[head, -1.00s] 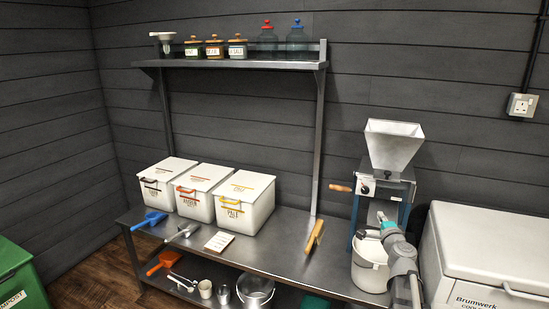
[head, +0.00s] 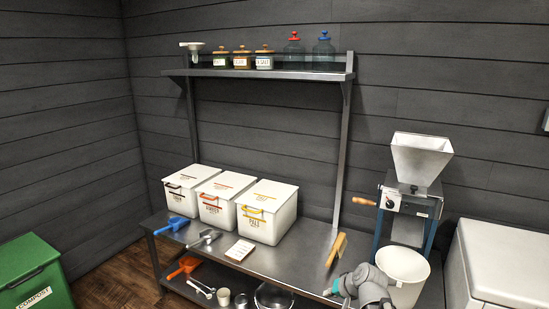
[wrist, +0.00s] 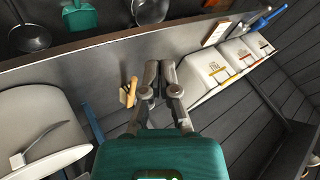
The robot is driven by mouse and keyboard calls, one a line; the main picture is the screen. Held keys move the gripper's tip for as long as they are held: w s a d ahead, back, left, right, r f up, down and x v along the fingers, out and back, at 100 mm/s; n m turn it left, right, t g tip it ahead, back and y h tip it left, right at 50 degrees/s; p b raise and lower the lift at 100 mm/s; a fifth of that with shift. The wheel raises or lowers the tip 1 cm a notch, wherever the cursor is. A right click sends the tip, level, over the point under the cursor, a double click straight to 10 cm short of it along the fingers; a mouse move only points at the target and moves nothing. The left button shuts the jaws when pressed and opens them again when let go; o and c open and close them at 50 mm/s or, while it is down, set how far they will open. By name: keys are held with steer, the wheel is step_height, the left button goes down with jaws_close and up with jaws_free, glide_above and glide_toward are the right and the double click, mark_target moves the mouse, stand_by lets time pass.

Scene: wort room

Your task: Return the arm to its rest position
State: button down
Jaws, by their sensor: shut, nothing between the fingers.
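My gripper (wrist: 160,78) shows in the wrist view with its two grey fingers together and nothing between them. It is above the steel bench (head: 295,255), and a wooden-handled brush (wrist: 128,92) shows just left of the fingers in that view. In the head view my grey arm, with a teal band, is low at the right of centre, in front of the bench and beside the white bucket (head: 403,283). The fingertips cannot be made out in the head view.
Three white lidded bins (head: 266,215) stand on the bench's left half. A grain mill (head: 408,205) stands at the right, with a large white cooler (head: 505,260) beyond it. A wall shelf (head: 260,74) holds jars. A green compost bin (head: 35,280) is at lower left.

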steer(key=s+f+n+g+h, duration=0.3)
steer(key=s+g+h, duration=0.25)
steer(key=s, duration=0.55)
step_height(320, 180, up, 19)
steer(key=p, duration=2)
steer(key=shift+w+d, duration=0.2)
steer(key=shift+w, duration=0.05)
